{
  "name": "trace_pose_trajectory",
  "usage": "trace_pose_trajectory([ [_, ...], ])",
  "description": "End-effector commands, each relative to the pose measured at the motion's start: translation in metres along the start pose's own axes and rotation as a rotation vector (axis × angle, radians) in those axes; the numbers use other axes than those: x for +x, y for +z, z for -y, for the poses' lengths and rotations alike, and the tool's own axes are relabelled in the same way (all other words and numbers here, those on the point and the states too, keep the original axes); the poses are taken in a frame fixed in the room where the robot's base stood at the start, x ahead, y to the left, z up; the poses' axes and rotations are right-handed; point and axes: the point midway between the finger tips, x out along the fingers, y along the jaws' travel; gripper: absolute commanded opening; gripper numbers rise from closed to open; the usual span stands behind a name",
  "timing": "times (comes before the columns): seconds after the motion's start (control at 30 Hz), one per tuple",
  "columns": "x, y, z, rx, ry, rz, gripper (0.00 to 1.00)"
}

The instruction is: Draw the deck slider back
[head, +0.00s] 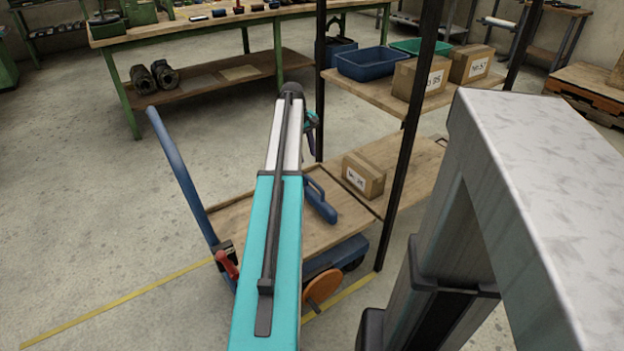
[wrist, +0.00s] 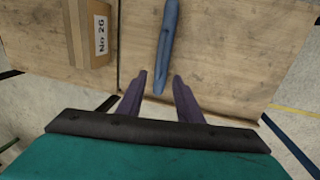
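A blue bar-like handle, which I take to be the deck slider (head: 320,203), lies on the wooden deck (head: 240,211) of the cart. It also shows in the wrist view (wrist: 168,36), running away from the near edge of the deck. My gripper (wrist: 160,79) is open, its two dark fingers spread near the close end of the blue handle. That end appears between or just beyond the fingertips. I cannot tell the height gap or any contact. In the head view my arm hides part of the deck, and the gripper shows only in part beside the arm.
A cardboard box (head: 363,176) sits right of the handle, beside a seam in the boards; its label shows in the wrist view (wrist: 100,32). A black rack post (head: 408,130) stands close on the right. The cart's blue push bar (head: 180,172) rises at the left. Floor further left is clear.

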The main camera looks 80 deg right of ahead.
Motion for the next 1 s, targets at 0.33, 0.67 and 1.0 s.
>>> trace_pose_trajectory([
  [0.33, 0.001, 0.001, -0.003, 0.005, 0.000, 0.000, 0.33],
  [0.67, 0.024, 0.002, -0.004, 0.006, 0.000, 0.001, 0.33],
  [1.0, 0.072, 0.002, -0.004, 0.006, 0.000, 0.001, 0.33],
])
